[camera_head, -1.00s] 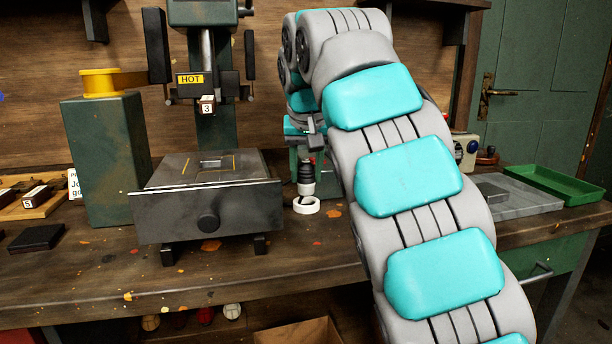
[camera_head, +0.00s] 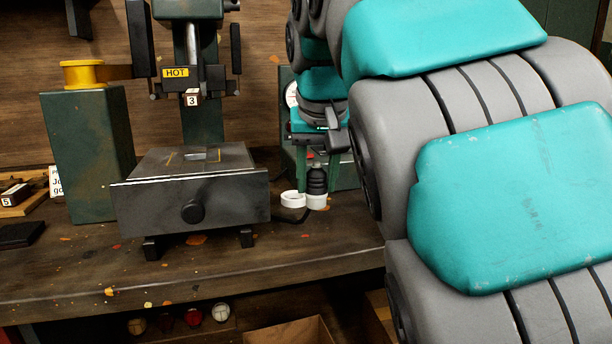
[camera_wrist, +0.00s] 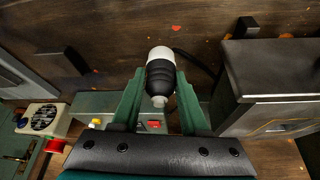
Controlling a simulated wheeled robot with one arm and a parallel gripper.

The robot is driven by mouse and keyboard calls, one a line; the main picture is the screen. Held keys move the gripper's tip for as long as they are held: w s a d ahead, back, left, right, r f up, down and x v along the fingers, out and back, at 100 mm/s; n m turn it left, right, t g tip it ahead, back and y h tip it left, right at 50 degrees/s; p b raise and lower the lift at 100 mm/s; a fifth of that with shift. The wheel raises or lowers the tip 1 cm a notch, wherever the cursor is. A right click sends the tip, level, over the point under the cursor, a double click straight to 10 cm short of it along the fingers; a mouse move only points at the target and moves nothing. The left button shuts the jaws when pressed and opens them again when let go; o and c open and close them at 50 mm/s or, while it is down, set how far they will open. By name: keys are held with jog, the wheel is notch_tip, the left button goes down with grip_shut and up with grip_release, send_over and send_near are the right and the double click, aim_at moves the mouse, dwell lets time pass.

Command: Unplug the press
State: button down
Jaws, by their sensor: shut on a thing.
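The press (camera_head: 193,75) is dark green with a yellow HOT label and stands at the bench's back, left of my gripper. My gripper (camera_head: 318,170) points down, its green fingers shut on a plug (camera_head: 317,182) with a ribbed black body and white lower end. In the wrist view the plug (camera_wrist: 160,75) sits between both fingers (camera_wrist: 160,88), with a dark cord (camera_wrist: 197,60) running off to the right. I cannot tell whether the plug touches the bench.
The press's dark box with a round knob (camera_head: 193,211) stands close on the left. A green post with a yellow top (camera_head: 85,150) is farther left. The bench front (camera_head: 200,275) is mostly clear. A beige box with a red button (camera_wrist: 42,118) shows in the wrist view.

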aim_at(322, 197)
jog(key=s, duration=0.1)
jog(key=s+d, duration=0.1)
jog(key=s, duration=0.1)
jog(key=shift+r, duration=0.15)
jog(key=shift+s+d+f, duration=0.1)
jog(key=shift+s+f, duration=0.15)
